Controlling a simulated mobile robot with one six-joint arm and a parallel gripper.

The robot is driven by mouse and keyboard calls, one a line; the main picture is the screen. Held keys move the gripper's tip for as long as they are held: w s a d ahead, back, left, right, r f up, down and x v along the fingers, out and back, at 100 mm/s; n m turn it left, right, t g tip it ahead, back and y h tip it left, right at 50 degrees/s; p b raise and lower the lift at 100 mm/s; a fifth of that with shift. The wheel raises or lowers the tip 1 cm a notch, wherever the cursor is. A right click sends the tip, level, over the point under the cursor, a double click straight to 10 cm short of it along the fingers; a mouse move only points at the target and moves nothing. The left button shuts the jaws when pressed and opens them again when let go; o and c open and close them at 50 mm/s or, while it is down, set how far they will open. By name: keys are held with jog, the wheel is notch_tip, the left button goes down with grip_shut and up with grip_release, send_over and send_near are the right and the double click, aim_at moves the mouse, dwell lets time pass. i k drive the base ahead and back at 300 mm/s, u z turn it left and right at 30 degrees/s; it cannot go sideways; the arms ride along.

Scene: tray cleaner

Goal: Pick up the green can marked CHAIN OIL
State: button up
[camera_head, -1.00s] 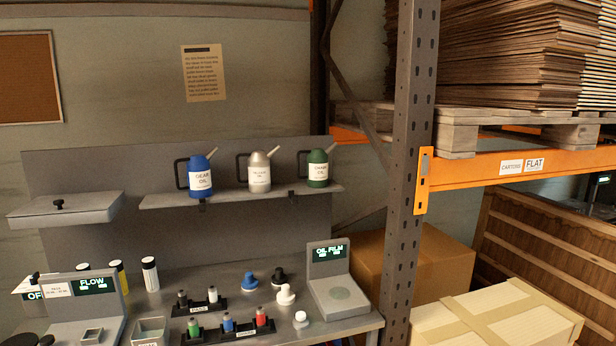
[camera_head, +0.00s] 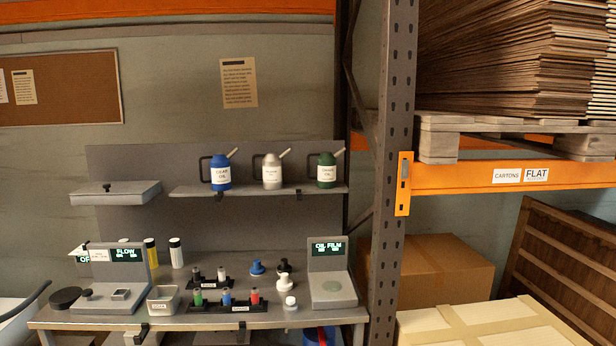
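A green can (camera_head: 326,172) with a white label and a pale spout stands upright at the right end of the wall shelf. Its label is too small to read clearly now. A blue can (camera_head: 220,173) labelled GEAR OIL stands further left. Each can has a dark handle on its left and a spout tilting up to the right. The shelf (camera_head: 258,190) is a narrow grey ledge above the workbench. My gripper is not in view.
The bench (camera_head: 215,319) below holds the FLOW unit (camera_head: 118,262), the OIL FILM unit (camera_head: 328,272), bottles and small racks. A rack upright (camera_head: 389,190) stands close right of the shelf. Cartons (camera_head: 440,275) are at right. The space above the cans is clear.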

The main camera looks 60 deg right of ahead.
aim_at(325, 178)
jog(key=u, duration=0.75)
jog(key=k, duration=0.2)
jog(key=z, duration=2.4)
jog(key=i, duration=1)
jog(key=z, duration=0.15)
jog(key=k, duration=0.5)
jog(key=z, duration=0.05)
